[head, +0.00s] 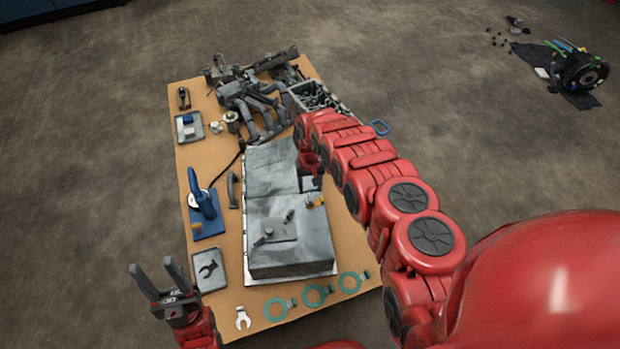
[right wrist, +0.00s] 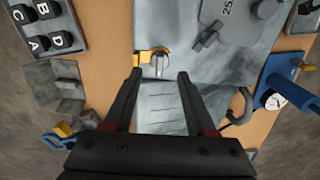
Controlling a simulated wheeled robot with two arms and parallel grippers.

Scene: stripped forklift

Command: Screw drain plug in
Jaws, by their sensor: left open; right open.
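A large grey stepped metal pan (head: 290,235) lies on the wooden table. A small yellow part with a silver round piece (right wrist: 157,62) sits at the edge of the pan's higher block. It shows as a yellow spot (head: 316,203) in the head view. The silver piece may be the drain plug; I cannot tell whether it is threaded in. My right gripper (right wrist: 160,74) is open, its fingers pointing at this part with nothing between them. In the head view, the right gripper (head: 311,183) is above the pan, partly hidden by its arm. My left gripper (head: 153,264) is open and empty off the table's left front corner.
A flat grey plate with small knobs (head: 272,232) lies on the pan. A blue tool (head: 204,205) stands on the left, beside a tray with a dark wrench (head: 221,280). Green gaskets (head: 318,295) lie at the front. Engine parts (head: 265,100) fill the back.

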